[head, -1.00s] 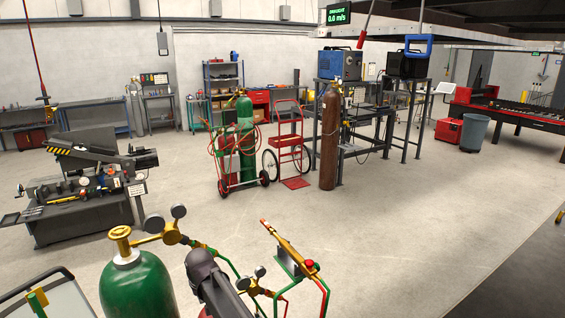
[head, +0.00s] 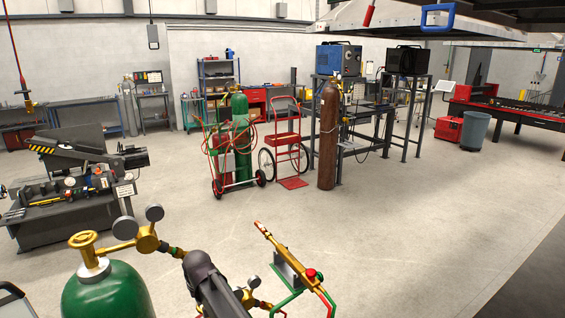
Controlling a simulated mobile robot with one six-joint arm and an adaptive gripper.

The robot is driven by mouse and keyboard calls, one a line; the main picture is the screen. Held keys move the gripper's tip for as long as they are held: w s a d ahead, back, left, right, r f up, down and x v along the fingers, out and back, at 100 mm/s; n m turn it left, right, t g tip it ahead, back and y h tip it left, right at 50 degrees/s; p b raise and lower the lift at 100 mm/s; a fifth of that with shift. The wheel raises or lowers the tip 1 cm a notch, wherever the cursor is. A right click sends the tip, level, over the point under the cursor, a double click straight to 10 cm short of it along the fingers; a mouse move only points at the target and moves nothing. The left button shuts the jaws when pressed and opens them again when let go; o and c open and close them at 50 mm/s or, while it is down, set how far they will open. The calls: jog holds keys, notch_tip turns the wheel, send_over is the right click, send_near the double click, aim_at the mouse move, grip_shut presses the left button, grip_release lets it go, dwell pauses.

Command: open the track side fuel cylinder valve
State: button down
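In the head view, a green cylinder (head: 105,293) stands upright at the lower left. It has a brass valve handwheel (head: 83,240) on top and a brass regulator (head: 147,240) with two grey gauges. A second brass regulator (head: 263,305) with a gauge (head: 252,282) shows at the bottom centre, partly behind a dark arm-like part, probably mine. Its cylinder and valve are hidden or out of frame, so I cannot tell which is the track side fuel cylinder. A brass torch (head: 270,243) rests on a grey holder with red and green hoses. My gripper is not visible.
A red cart with green and red cylinders (head: 240,155), a red hand truck (head: 285,140) and a brown cylinder (head: 328,140) stand further back. A dark machine (head: 75,195) is at left. A grey bin (head: 475,130) is at right. Open floor (head: 400,220) lies centre right.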

jog(key=shift+w+a+f+b, duration=0.1)
jog(key=shift+w+f+b, duration=0.35)
jog(key=shift+f, duration=0.3)
jog(key=shift+w, duration=0.1)
jog(key=shift+f, duration=0.15)
jog(key=s+b+x, duration=0.1)
jog(key=b+x, duration=0.5)
jog(key=b, duration=0.1)
jog(key=shift+s+d+f, duration=0.2)
jog(key=shift+d+f, duration=0.15)
jog(key=shift+f, duration=0.1)
jog(key=shift+w, duration=0.4)
dwell(0.9)
jog(key=shift+w+d, duration=0.15)
jog(key=shift+d, duration=0.3)
jog(key=shift+w+d, duration=0.2)
jog(key=shift+d, duration=0.25)
dwell(0.3)
jog(key=shift+w+d, duration=0.55)
dwell(0.7)
jog(key=shift+s+d, duration=0.25)
jog(key=shift+d, duration=0.1)
dwell(0.3)
